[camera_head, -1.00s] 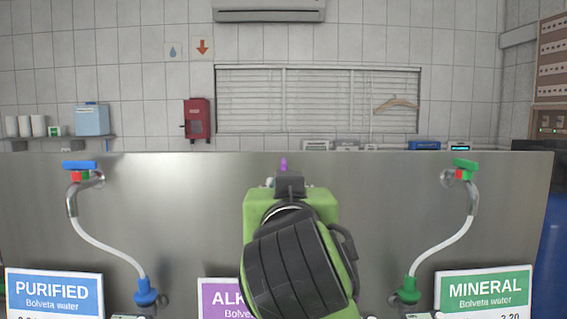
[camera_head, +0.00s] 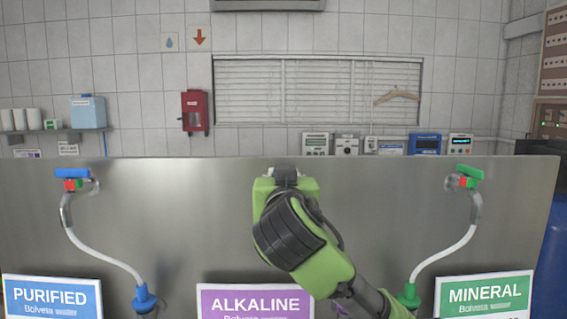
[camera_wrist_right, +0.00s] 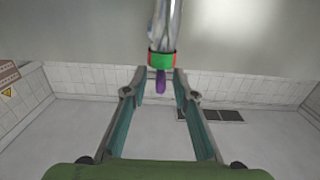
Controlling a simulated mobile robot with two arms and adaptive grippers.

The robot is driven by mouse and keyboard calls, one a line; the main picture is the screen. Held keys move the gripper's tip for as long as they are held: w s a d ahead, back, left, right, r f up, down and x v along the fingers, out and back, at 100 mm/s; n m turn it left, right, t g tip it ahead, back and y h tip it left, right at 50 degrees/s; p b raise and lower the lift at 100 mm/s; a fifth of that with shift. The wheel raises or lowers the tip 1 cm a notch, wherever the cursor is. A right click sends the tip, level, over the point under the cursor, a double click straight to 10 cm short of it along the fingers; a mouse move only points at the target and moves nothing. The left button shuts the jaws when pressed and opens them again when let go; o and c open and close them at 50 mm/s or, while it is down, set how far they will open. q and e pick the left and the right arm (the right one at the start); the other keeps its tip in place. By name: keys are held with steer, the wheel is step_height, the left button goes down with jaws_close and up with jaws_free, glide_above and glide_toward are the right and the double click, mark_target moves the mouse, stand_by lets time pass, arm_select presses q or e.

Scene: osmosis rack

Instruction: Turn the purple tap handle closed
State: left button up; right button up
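The purple tap handle (camera_wrist_right: 160,84) shows in the right wrist view, below a green and red collar (camera_wrist_right: 161,59) on a shiny metal pipe. My right gripper (camera_wrist_right: 160,74) is open, with one finger on each side of the handle. A gap shows between the handle and each finger. In the head view my right gripper (camera_head: 286,178) is in front of the steel panel, above the purple ALKALINE sign (camera_head: 255,302). There it hides the purple handle and its tap, and its fingertips cannot be seen. My left gripper is in neither view.
A blue-handled tap (camera_head: 73,174) with a white hose is on the left of the steel panel (camera_head: 180,220). A green-handled tap (camera_head: 469,172) with a hose is on the right. The panel between these taps and my right arm is clear.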

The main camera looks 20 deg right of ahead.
steer(key=shift+w+d+r, duration=0.15)
steer(key=shift+w, duration=0.35)
steer(key=shift+w+p, duration=0.2)
steer(key=shift+p, duration=0.1)
steer(key=shift+w+d, duration=0.1)
steer(key=shift+w, duration=0.2)
jaws_close()
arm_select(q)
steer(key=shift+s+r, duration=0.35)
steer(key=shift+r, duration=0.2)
